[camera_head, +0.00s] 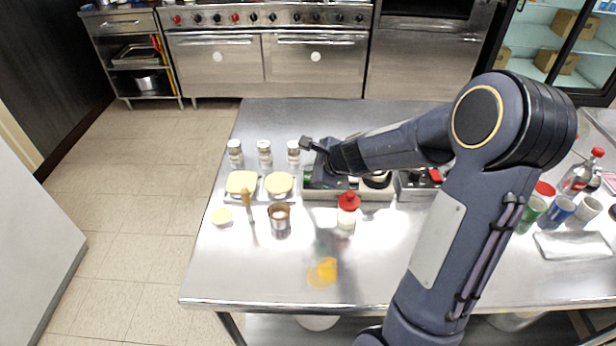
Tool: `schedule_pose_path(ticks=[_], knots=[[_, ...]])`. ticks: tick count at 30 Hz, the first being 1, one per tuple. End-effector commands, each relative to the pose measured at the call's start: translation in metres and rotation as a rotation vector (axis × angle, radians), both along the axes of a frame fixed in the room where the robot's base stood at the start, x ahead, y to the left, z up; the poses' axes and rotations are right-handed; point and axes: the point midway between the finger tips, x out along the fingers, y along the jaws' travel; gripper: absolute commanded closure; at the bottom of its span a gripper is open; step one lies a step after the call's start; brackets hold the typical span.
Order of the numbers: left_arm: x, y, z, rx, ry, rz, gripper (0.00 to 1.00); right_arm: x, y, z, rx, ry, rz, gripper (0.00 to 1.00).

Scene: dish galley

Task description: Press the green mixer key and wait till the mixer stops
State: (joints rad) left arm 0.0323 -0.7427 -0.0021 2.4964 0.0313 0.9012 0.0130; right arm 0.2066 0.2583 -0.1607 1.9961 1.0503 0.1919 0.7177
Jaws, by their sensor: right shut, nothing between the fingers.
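I cannot make out the mixer or its green key for certain. A small green patch (353,181) shows beside my right gripper, partly hidden, and I cannot tell what it belongs to. My right gripper (322,176) is shut and empty. It is over the left part of a metal tray (345,194) on the steel table, and my right arm covers much of the area behind it. Whether the gripper touches anything is not clear. My left gripper is not in view.
The steel table (260,275) holds jars (264,147), bread slices (242,181), a brush (247,203), a brown cup (279,215) and a red-capped bottle (347,211). Cups (558,212) and a bottle (577,177) stand at right. The table's front left is mostly clear.

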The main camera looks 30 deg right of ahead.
Motion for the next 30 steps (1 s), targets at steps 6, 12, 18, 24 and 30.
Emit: schedule_pose_path(ticks=[6, 12, 18, 24, 30], knots=[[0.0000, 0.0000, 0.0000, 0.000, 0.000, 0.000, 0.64, 0.0000, 0.0000, 0.0000, 0.000, 0.000, 0.000, 1.00], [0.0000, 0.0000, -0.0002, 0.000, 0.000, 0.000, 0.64, 0.0000, 0.0000, -0.0002, 0.000, 0.000, 0.000, 1.00], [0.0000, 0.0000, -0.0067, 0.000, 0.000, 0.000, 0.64, 0.0000, 0.0000, -0.0065, 0.000, 0.000, 0.000, 1.00], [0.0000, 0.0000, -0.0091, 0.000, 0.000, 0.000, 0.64, 0.0000, -0.0001, -0.0086, 0.000, 0.000, 0.000, 1.00], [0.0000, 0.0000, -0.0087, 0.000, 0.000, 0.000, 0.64, 0.0000, 0.0000, -0.0082, 0.000, 0.000, 0.000, 1.00]])
